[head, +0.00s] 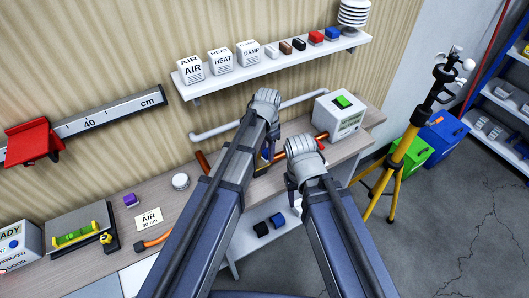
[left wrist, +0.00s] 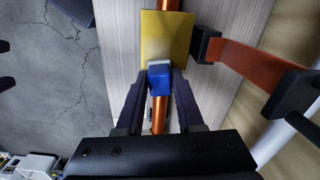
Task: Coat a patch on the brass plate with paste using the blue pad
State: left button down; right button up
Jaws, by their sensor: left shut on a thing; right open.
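The brass plate (left wrist: 166,32) is a yellow sheet at the copper pipe (left wrist: 159,112) in the left wrist view. No paste can be made out on its visible face. My left gripper (left wrist: 158,82) is shut on the blue pad (left wrist: 160,72), which overlaps the plate's near edge; I cannot tell whether they touch. In the head view my left gripper (head: 267,150) is over the bench, and its arm hides most of the plate and pad. My right gripper (head: 300,165) is open, to the right of the left one, its fingers mostly hidden by its wrist.
An orange-red bar with black ends (left wrist: 245,58) stands close right of the plate. A white box with a green button (head: 338,115) is on the bench's right. A wall shelf (head: 275,63) hangs above.

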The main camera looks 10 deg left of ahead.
aim_at(258, 163)
pick_arm(q)
jog(key=shift+s, duration=0.15)
jog(key=shift+s+a, duration=0.4)
jog(key=shift+a, duration=0.15)
jog(key=shift+s+a, duration=0.35)
jog(key=shift+a, duration=0.2)
jog(key=shift+s+a, duration=0.3)
jog(key=shift+a, duration=0.2)
jog(key=shift+s+a, duration=0.55)
jog(key=shift+a, duration=0.15)
jog(key=shift+s+a, duration=0.5)
jog(key=shift+a, duration=0.2)
jog(key=shift+w, duration=0.1)
